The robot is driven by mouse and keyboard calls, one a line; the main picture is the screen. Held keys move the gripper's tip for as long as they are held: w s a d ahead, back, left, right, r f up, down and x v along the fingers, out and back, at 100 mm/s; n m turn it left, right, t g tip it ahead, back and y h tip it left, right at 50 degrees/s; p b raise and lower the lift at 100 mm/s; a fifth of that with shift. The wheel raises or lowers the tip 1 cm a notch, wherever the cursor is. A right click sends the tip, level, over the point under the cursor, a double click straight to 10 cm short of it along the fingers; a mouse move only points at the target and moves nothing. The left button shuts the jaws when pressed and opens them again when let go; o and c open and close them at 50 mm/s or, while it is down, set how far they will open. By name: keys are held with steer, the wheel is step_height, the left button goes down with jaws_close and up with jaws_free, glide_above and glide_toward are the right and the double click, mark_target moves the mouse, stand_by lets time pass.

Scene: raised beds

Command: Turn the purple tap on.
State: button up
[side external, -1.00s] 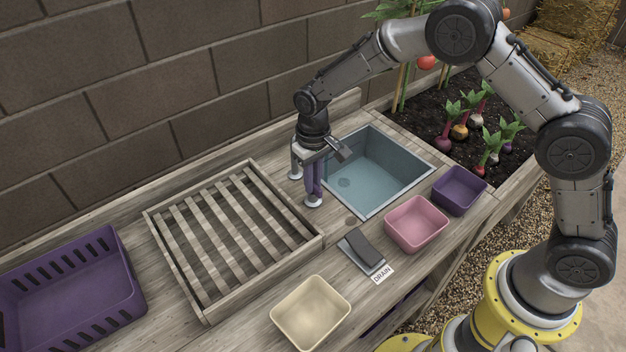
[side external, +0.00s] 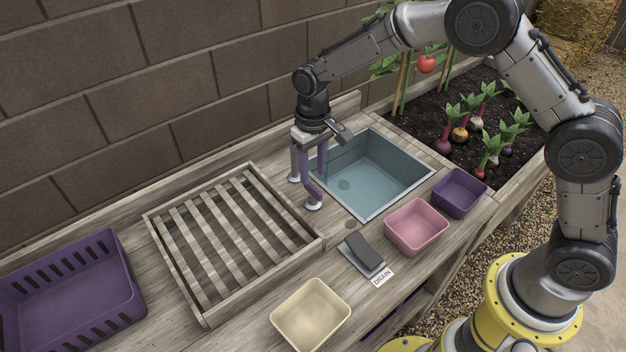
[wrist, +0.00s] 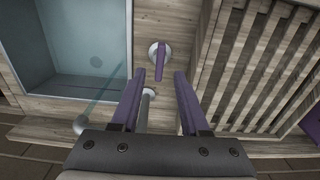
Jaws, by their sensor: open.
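The purple tap lever (wrist: 160,63) rises from a round white base (wrist: 153,50) on the wooden counter, left of the slatted rack. My gripper (wrist: 160,74) is open and empty, with its purple fingers apart on either side of the lever's line in the wrist view. I cannot tell the gap in depth. In the side view, my gripper (side external: 312,168) is just above the lever, which leans up and left from its base (side external: 314,206). A grey tap post (wrist: 147,96) stands beside the lever. A thin teal streak (wrist: 105,92) crosses the sink side; I cannot tell if it is water.
The blue-grey sink (side external: 400,196) is to the right of the tap. The slatted rack (side external: 165,250) is to the left. Pink (side external: 417,242), purple (side external: 459,208) and cream (side external: 311,340) tubs stand along the front edge. A grey DRAIN pedal or switch (side external: 364,248) lies between them.

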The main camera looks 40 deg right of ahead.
step_height(320, 180, up, 9)
stand_by(0.3)
steer(key=shift+r, duration=0.1)
step_height(320, 180, up, 10)
steer(key=t, duration=0.2)
glide_above(313, 186)
steer(key=s+d, duration=0.3)
steer(key=d, duration=0.1)
steer(key=s+d+r+m+t, duration=0.1)
steer(key=s+d+r+t, duration=0.1)
steer(key=s+d+r, duration=0.45)
steer(key=s+d+t, duration=0.1)
steer(key=s+t, duration=0.1)
steer(key=s, duration=1.3)
steer(key=s+f, duration=0.6)
steer(key=f, duration=0.1)
steer(key=shift+d+n, duration=0.4)
steer(key=shift+d, duration=0.05)
